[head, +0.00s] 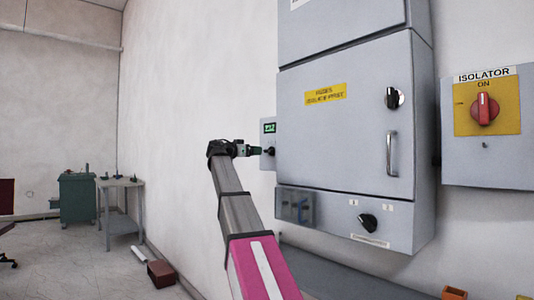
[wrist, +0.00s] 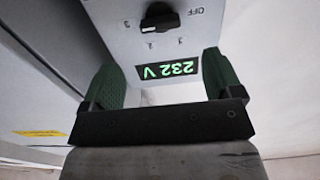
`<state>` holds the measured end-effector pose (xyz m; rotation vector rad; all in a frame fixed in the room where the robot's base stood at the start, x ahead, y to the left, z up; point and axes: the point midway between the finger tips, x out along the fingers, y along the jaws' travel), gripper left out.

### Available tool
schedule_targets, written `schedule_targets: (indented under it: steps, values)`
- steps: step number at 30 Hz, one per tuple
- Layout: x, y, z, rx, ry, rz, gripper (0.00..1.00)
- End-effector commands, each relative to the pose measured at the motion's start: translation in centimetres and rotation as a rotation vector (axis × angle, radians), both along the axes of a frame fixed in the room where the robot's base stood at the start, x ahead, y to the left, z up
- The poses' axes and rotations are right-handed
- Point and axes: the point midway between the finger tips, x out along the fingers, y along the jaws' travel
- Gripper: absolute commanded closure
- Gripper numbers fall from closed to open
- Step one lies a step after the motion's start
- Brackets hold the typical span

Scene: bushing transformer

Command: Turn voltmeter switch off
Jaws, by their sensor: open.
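The voltmeter (head: 267,138) is a small light-grey box on the wall, left of the big cabinet in the head view. In the wrist view its green display (wrist: 168,69) reads 232 V upside down. In the head view my gripper (head: 254,150) is close to the voltmeter's switch; contact cannot be told.
The large grey cabinet (head: 345,130) with a knob, handle and lower panel stands right of the voltmeter. A red isolator switch (head: 485,108) on yellow is farther right. A bench (head: 122,195) and green cabinet (head: 78,198) stand far left. The wall left of my arm is bare.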

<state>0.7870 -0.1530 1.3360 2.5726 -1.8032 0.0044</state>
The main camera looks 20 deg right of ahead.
Motion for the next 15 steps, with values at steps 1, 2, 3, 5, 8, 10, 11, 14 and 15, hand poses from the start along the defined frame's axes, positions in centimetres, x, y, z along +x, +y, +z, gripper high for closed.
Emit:
schedule_targets:
  steps: [1, 2, 3, 5, 8, 10, 11, 14, 15]
  values:
    - [0.3, -0.8, 0.0, 0.001, 0.001, -0.002, 0.15]
    - [0.5, -1.3, 0.0, 0.001, 0.001, -0.003, 0.15]
    - [0.8, -2.0, 0.0, 0.002, 0.002, -0.003, 0.15]
    - [1.2, -3.0, 0.0, 0.002, 0.002, -0.001, 0.15]
    - [1.8, -4.8, 0.0, 0.001, 0.001, -0.002, 0.15]
    - [2.2, -5.8, 0.0, 0.001, 0.001, -0.001, 0.15]
    - [2.3, -6.3, 0.0, 0.002, 0.002, -0.001, 0.15]
    - [2.7, -7.4, 0.0, 0.002, 0.002, -0.001, 0.15]
    - [2.9, -7.8, 0.0, 0.002, 0.002, 0.0, 0.15]
